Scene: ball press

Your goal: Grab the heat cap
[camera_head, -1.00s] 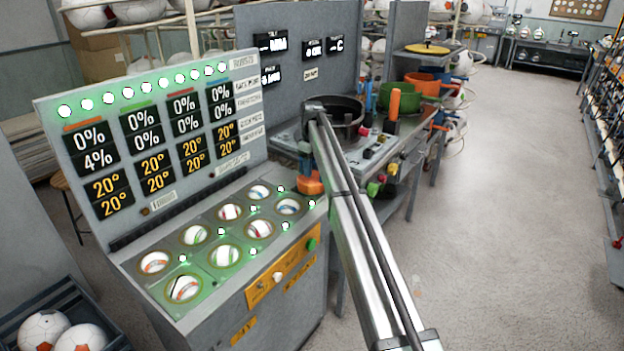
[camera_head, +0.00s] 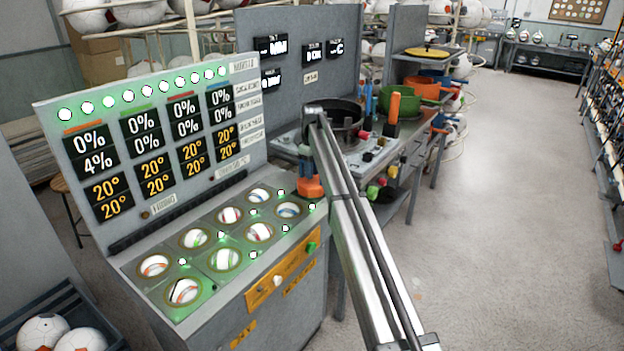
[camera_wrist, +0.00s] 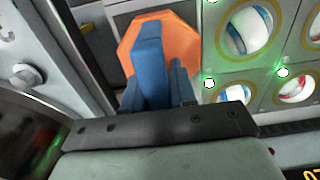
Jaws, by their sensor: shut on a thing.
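The heat cap appears to be an orange eight-sided piece (camera_head: 311,187) at the right end of the ball panel, beside the wells. In the wrist view the orange piece (camera_wrist: 190,45) lies just beyond my fingers. My gripper (camera_head: 305,168) comes down on it from above. In the wrist view my gripper (camera_wrist: 158,85) is shut around a blue upright part that stands over the orange piece. The cap's underside is hidden, so I cannot tell whether it touches the panel.
Several balls sit in round wells on the panel (camera_head: 205,259) left of the cap. The upright display board (camera_head: 150,140) stands behind them. A dark round pot (camera_head: 345,116) and a bench with knobs (camera_head: 385,150) lie beyond. Open floor (camera_head: 500,230) is at the right.

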